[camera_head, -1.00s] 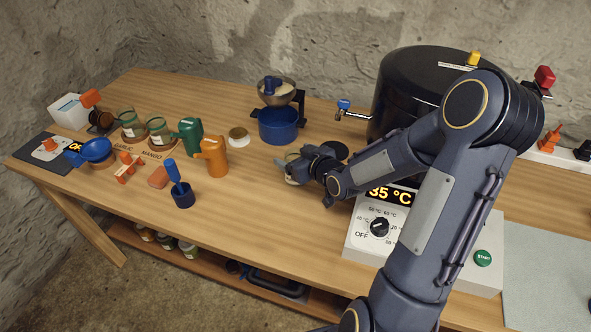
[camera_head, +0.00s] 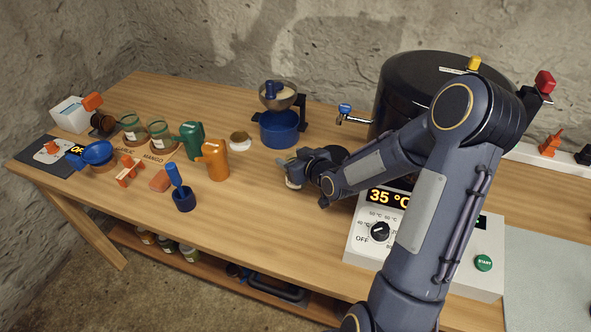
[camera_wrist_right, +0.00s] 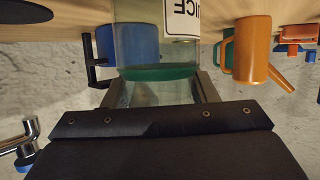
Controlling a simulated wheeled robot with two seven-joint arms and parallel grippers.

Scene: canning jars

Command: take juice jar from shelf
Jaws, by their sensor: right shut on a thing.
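The juice jar (camera_wrist_right: 140,35) is clear glass with a green band and a white label whose visible letters read "ICE", upside down in the right wrist view. My right gripper (camera_wrist_right: 155,92) is shut on it, with a finger on each side. In the head view the right gripper (camera_head: 301,168) is low over the middle of the table, and only part of the jar (camera_head: 292,182) shows past it. I cannot tell whether the jar touches the tabletop. My left gripper is not in view.
A blue pot (camera_head: 279,131) stands behind the gripper, with an orange pitcher (camera_head: 216,161) and a blue cup (camera_head: 184,200) to its left. The black canner (camera_head: 405,85) and its control box (camera_head: 365,231) are to the right. A lower shelf (camera_head: 215,265) holds several jars.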

